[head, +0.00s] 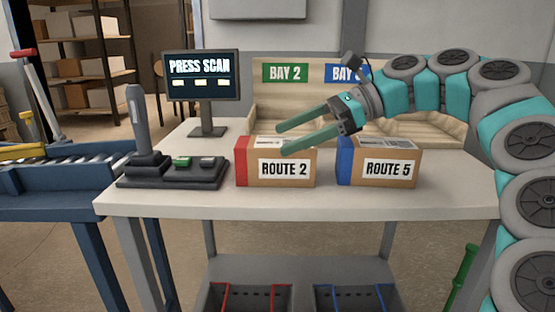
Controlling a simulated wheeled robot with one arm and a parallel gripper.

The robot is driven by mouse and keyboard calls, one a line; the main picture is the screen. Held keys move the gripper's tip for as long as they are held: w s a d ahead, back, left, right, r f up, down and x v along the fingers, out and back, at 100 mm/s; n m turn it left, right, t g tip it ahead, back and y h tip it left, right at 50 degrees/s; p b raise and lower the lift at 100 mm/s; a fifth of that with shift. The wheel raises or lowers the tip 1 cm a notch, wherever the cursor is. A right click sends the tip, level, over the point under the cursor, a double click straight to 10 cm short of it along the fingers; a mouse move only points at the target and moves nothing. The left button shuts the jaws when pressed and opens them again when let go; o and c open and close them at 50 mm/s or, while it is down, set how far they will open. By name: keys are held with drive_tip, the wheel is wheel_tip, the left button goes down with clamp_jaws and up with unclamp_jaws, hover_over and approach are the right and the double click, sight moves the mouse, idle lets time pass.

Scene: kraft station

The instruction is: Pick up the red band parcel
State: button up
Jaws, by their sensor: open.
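The red band parcel (276,174) is a brown box with a red band at its left end and a "ROUTE 2" label on its front. It sits on the table (330,206), left of the blue band parcel (378,172), which is labelled "ROUTE 5". My gripper (280,141) is open and empty, with its two green fingers pointing left. In the head view the fingers overlap the top of the red band parcel. I cannot tell whether they touch it or are above it.
A scanner station (172,172) with buttons stands left of the parcels. Behind it a monitor (203,78) reads "PRESS SCAN". Wooden bays (268,97) stand at the back. A blue roller conveyor (50,182) is at the left. Two bins (248,297) (355,297) sit below.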

sight(276, 141)
drive_tip(key=w+d+m, duration=0.1)
drive_tip(key=w+d+m+t, duration=0.1)
drive_tip(key=d, duration=0.1)
drive_tip(key=shift+w+d, duration=0.15)
drive_tip(key=shift+d, duration=0.05)
drive_tip(key=shift+x, duration=3.75)
drive_tip(key=c, duration=1.5)
drive_tip(key=shift+r, duration=0.2)
